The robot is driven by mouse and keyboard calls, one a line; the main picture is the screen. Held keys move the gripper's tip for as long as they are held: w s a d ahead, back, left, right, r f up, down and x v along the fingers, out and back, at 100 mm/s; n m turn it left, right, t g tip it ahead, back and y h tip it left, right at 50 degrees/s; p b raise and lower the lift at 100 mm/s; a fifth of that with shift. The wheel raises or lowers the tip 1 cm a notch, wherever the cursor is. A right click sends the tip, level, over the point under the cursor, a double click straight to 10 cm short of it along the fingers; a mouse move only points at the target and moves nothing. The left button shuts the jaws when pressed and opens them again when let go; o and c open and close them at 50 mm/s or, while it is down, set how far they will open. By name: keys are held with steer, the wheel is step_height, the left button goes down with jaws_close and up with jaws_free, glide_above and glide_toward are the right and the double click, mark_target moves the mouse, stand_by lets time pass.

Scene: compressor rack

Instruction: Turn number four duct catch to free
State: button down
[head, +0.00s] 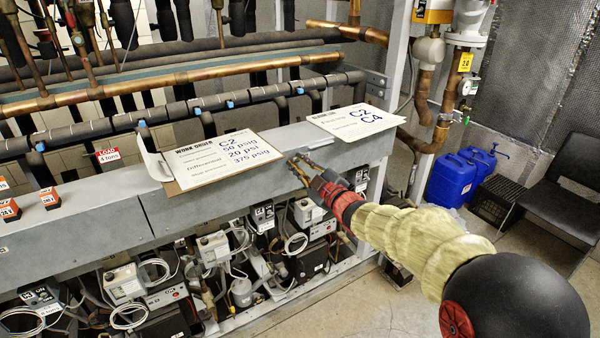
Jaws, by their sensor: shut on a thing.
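The long grey duct (100,220) runs across the rack, from the left edge to the upper right. My gripper (299,162) reaches in from the lower right, with its fingertips at the duct's front upper edge, between the two white cards. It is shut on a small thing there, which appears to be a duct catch. The fingers hide nearly all of it, so I cannot read its number or tell which way it is turned.
A work order card (215,162) lies left of my gripper and a second white card (357,121) lies right of it, both on the duct. Compressor boxes and looped cables (215,247) crowd below. Blue jugs (455,178) and a black chair (565,190) stand at right.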

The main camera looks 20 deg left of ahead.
steer(key=shift+n+b, duration=0.45)
steer(key=shift+n, duration=0.15)
steer(key=c, duration=1.7)
jaws_free()
steer(key=shift+c, duration=0.2)
steer(key=v, duration=1.2)
steer(key=shift+a, duration=0.1)
